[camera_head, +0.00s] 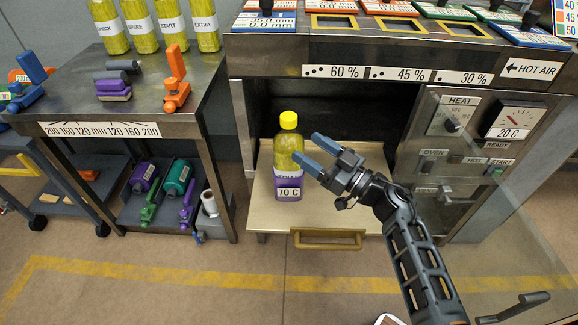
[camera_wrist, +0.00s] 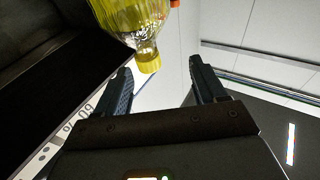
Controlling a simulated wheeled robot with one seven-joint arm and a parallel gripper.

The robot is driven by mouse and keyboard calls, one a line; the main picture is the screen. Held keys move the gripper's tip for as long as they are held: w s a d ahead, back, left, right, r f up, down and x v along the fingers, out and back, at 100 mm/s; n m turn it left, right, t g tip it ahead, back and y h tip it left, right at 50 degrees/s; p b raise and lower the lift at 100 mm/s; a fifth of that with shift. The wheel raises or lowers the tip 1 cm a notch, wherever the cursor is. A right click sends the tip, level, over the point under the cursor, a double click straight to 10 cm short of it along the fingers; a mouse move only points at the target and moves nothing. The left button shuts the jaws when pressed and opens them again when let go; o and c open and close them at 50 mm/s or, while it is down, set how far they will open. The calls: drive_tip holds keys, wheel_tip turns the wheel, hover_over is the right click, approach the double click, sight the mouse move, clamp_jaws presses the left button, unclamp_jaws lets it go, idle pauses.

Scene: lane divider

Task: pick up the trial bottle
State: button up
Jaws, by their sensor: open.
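The trial bottle (camera_head: 288,165) stands upright on a pulled-out tray (camera_head: 340,210) in the open bay. It is clear with yellow contents, a yellow cap and a purple label reading 70 C. My gripper (camera_head: 314,150) is open and empty just right of the bottle's upper half, its fingers pointing left towards it. One finger overlaps the bottle's right edge in the head view; I cannot tell whether they touch. In the wrist view, my gripper (camera_wrist: 160,68) has its fingers apart, with the bottle (camera_wrist: 130,14) beyond the tips, partly cut off, its cap pointing down.
Several similar yellow bottles (camera_head: 169,27) stand on the left bench (camera_head: 140,75). A brass handle (camera_head: 328,238) fronts the tray. A control panel (camera_head: 455,145) is right of the bay. A shelf with labels (camera_head: 400,74) overhangs the bottle.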

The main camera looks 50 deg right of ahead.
sight(289, 126)
drive_tip(key=shift+g, duration=0.3)
drive_tip(key=shift+w+d+r+b, duration=0.2)
drive_tip(key=shift+w+d, duration=0.1)
drive_tip(key=shift+w, duration=1.15)
drive_tip(key=shift+w+d+r+b, duration=0.1)
drive_tip(key=shift+w+d+r, duration=0.2)
drive_tip(key=shift+w, duration=1.2)
drive_tip(key=shift+w+d+r+b, duration=0.15)
drive_tip(key=shift+w+d, duration=0.15)
drive_tip(key=shift+w, duration=1.15)
drive_tip(key=shift+c, duration=0.3)
clamp_jaws()
drive_tip(key=shift+r, duration=0.1)
